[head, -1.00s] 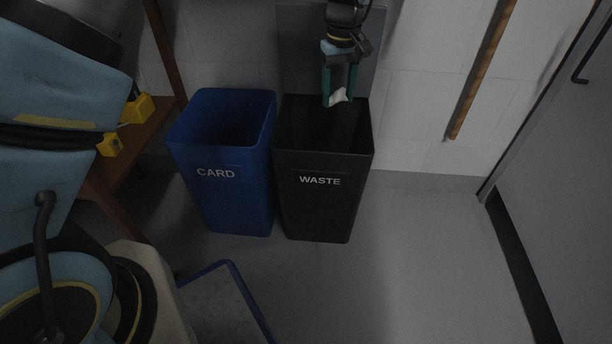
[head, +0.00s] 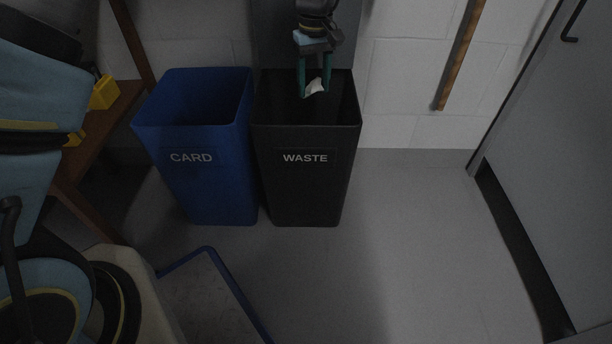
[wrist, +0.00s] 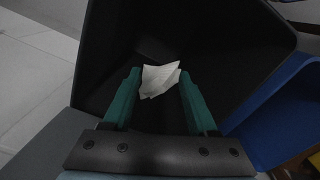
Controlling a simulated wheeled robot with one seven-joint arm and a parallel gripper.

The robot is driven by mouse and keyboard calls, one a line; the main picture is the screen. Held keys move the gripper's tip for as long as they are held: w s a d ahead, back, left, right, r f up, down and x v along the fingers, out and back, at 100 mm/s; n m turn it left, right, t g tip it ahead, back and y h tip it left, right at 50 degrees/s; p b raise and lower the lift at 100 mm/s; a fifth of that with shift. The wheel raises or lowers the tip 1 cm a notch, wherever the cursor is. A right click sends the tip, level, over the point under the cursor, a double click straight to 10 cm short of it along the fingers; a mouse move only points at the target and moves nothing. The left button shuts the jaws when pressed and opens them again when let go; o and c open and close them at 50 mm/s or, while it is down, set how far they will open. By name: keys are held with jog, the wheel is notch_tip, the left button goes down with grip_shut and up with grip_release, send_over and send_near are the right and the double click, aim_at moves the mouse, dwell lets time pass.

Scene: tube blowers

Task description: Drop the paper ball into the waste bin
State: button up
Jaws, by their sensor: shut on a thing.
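The black waste bin (head: 302,185) stands on the floor against the wall, its white WASTE label facing the head camera. My gripper (head: 315,90) points down over the bin's open top. Its green fingers are shut on the white crumpled paper ball (head: 314,88). In the wrist view the paper ball (wrist: 160,80) sits between the fingertips of my gripper (wrist: 160,84), with the dark inside of the waste bin (wrist: 225,45) behind it. The bin's floor is too dark to make out.
A blue CARD bin (head: 205,180) stands close on the left of the waste bin. A wooden shelf (head: 105,130) with yellow items is further left. A blue-edged tray or platform (head: 210,290) lies in front. Floor on the right is clear up to a grey door (head: 560,170).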

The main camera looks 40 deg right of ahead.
jog(key=o, duration=1.4)
jog(key=shift+r+p, duration=1.6)
jog(key=shift+r, duration=2.15)
